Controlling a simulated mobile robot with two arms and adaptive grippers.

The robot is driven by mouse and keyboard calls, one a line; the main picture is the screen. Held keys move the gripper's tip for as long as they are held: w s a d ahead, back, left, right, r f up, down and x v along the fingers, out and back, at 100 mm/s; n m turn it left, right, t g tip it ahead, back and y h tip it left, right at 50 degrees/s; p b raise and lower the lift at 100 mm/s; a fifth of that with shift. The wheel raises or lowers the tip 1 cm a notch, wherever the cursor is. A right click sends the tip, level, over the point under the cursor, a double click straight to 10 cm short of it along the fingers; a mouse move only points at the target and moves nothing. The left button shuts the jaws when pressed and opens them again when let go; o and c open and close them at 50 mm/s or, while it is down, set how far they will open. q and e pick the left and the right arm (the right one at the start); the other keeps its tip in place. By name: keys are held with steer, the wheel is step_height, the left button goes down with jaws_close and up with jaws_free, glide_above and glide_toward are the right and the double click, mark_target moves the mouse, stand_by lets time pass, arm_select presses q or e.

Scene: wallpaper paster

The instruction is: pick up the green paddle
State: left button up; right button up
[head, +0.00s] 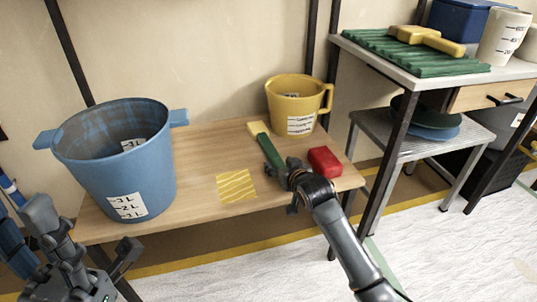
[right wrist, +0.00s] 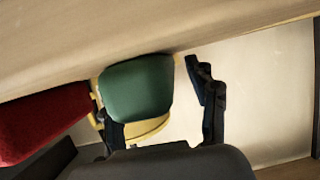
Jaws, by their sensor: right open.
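The green paddle (head: 269,152) lies on the wooden table, its yellow end (head: 258,130) pointing to the back left. My right gripper (head: 293,182) is at the near end of its green part. In the right wrist view the paddle's rounded green end (right wrist: 138,90) shows between my two spread fingers (right wrist: 147,82), with some yellow (right wrist: 148,129) below it. The right gripper is open; whether a finger touches the paddle cannot be told. My left gripper (head: 85,236) is at the lower left, fingers apart and empty, beside the table.
A red block (head: 325,160) lies close to the right of my right gripper; it also shows in the right wrist view (right wrist: 45,122). A yellow jug (head: 296,98) stands behind. A blue bucket (head: 115,165) stands left, a yellow striped patch (head: 236,186) between.

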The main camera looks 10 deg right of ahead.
steer(key=shift+w+f, duration=0.1)
steer(key=shift+w, duration=0.3)
jaws_close()
